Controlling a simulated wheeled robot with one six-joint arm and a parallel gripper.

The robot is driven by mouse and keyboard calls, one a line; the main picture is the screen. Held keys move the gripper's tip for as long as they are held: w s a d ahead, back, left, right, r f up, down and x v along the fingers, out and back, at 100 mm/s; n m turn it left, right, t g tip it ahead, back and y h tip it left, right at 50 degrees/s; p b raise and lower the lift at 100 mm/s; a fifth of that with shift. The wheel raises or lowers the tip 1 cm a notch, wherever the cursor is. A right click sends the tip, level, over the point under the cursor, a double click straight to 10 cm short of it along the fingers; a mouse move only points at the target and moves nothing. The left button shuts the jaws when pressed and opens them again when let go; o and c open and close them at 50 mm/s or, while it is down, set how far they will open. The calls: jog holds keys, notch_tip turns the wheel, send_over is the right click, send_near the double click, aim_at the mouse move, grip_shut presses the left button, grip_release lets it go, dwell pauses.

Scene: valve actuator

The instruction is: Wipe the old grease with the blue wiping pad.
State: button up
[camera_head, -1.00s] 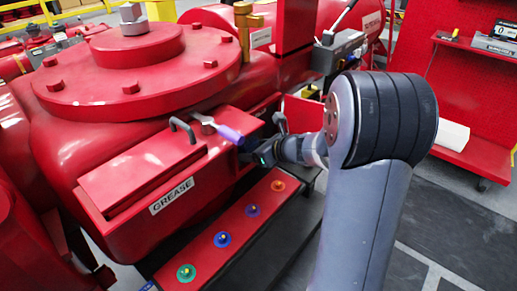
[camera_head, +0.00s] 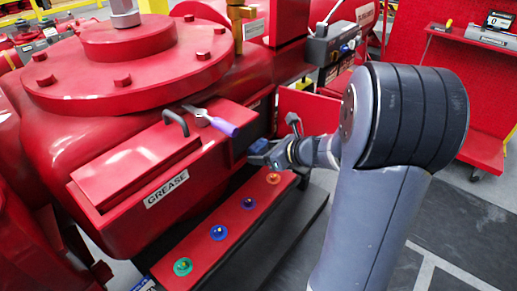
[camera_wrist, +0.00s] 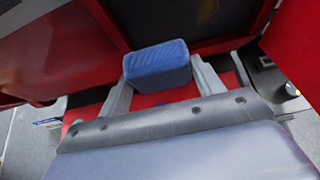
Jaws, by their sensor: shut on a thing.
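The blue wiping pad (camera_wrist: 157,64) is a ribbed block between the fingertips of my gripper (camera_wrist: 160,80) in the wrist view. My gripper is shut on it. Behind the pad in that view is a dark opening (camera_wrist: 165,18) in a red housing, with a faint brownish patch inside. I cannot tell whether that patch is the old grease. In the head view my gripper (camera_head: 262,155) is low at the right end of the red box labelled GREASE (camera_head: 167,190), beside an open red door (camera_head: 307,110). The inside of the opening is hidden there.
A purple-handled tool (camera_head: 221,126) lies on the grease box, near my gripper. Below, a red ledge (camera_head: 203,246) carries several coloured fittings. The open door stands close to the gripper's right. The large red valve body (camera_head: 130,65) fills the left.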

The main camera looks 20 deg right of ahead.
jog(key=shift+d, duration=0.1)
jog(key=shift+s+d, duration=0.4)
jog(key=shift+s, duration=0.2)
jog(key=shift+s+d, duration=0.4)
jog(key=shift+s, duration=0.2)
